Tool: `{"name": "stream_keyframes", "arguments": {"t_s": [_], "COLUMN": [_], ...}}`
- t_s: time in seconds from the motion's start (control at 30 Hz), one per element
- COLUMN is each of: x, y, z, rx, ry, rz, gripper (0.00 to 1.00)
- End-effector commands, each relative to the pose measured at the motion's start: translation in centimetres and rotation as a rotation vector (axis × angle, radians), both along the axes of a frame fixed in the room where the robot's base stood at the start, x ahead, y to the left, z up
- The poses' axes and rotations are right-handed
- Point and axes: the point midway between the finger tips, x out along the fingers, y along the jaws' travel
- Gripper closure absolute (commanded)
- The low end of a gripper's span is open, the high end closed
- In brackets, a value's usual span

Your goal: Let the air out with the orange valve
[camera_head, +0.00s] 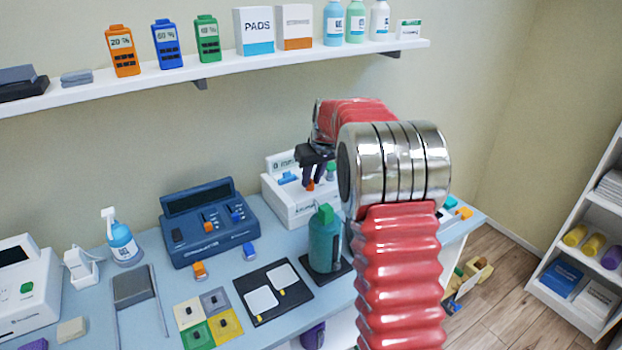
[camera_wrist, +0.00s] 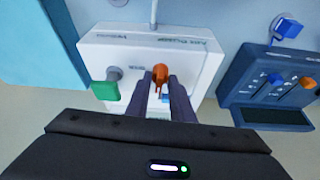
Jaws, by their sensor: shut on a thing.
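The orange valve (camera_head: 310,185) is a small lever on the front of a white box (camera_head: 283,206) on the blue table, with a display reading 0 at its upper left. My gripper (camera_head: 318,173) reaches down over the box from behind. In the wrist view the orange valve (camera_wrist: 160,73) sits between the tips of my two dark fingers (camera_wrist: 161,80), which are shut on it. The lettering on the box is upside down in this view.
A dark blue unit (camera_head: 208,222) with orange and blue switches stands left of the box. A green bottle (camera_head: 325,240) stands close in front of it. A shelf (camera_head: 215,68) with bottles and boxes runs along the wall above.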

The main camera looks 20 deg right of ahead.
Motion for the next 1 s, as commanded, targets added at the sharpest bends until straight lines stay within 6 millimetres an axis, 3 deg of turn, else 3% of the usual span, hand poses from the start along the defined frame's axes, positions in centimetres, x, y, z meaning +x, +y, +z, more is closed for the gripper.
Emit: {"name": "stream_keyframes", "arguments": {"t_s": [0.73, 0.77, 0.83, 1.0], "x": [0.14, 0.14, 0.12, 0.08], "y": [0.12, 0.12, 0.10, 0.01], "z": [0.13, 0.13, 0.13, 0.08], "rx": [0.002, 0.002, 0.002, 0.001], "ry": [-0.003, -0.003, -0.003, -0.001], "rz": [0.103, 0.103, 0.103, 0.101], "gripper": [1.00, 0.78, 0.73, 0.73]}}
